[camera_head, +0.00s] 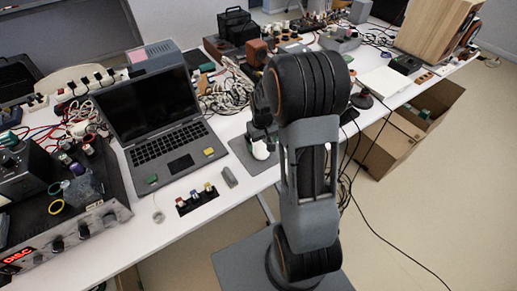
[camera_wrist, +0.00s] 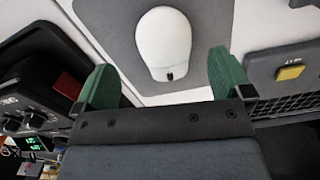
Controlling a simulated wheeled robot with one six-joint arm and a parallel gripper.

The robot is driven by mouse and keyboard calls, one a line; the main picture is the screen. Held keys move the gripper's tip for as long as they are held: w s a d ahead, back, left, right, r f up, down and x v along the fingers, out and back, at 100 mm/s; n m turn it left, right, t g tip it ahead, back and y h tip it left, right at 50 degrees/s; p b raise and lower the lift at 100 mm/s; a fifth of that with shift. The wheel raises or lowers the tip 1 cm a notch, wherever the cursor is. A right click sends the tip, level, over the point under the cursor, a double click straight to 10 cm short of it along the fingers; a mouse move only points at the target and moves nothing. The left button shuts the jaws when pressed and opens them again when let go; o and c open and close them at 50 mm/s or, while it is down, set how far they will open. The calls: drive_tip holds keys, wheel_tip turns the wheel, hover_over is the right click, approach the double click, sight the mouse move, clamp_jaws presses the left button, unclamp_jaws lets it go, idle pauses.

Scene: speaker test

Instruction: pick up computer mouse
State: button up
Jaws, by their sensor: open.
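A white computer mouse (camera_wrist: 163,42) lies on a grey mouse pad (camera_wrist: 108,27) in the wrist view, at the upper middle. In the head view the mouse (camera_head: 261,150) shows partly behind my arm, on the pad (camera_head: 243,158) to the right of the laptop. My gripper (camera_wrist: 162,80) is open, with a green finger on each side. The mouse lies beyond and between the fingertips in the picture, and nothing is held. In the head view my arm hides most of the gripper.
An open laptop (camera_head: 165,120) stands left of the pad on the white table (camera_head: 226,203). A small grey block (camera_head: 229,177) and a black strip with coloured knobs (camera_head: 197,200) lie at the front edge. Cables (camera_head: 228,95) crowd the back. A cardboard box (camera_head: 395,145) stands on the floor at right.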

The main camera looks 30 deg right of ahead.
sight(261, 148)
drive_tip(key=f, duration=0.3)
drive_tip(key=shift+s+a+f, duration=0.1)
drive_tip(key=shift+a+f, duration=0.15)
drive_tip(key=shift+a, duration=0.05)
drive_tip(key=shift+f, duration=0.8)
drive_tip(key=shift+c, duration=0.4)
drive_tip(key=c, duration=1)
drive_tip(key=shift+o, duration=0.2)
drive_tip(key=shift+r, duration=0.1)
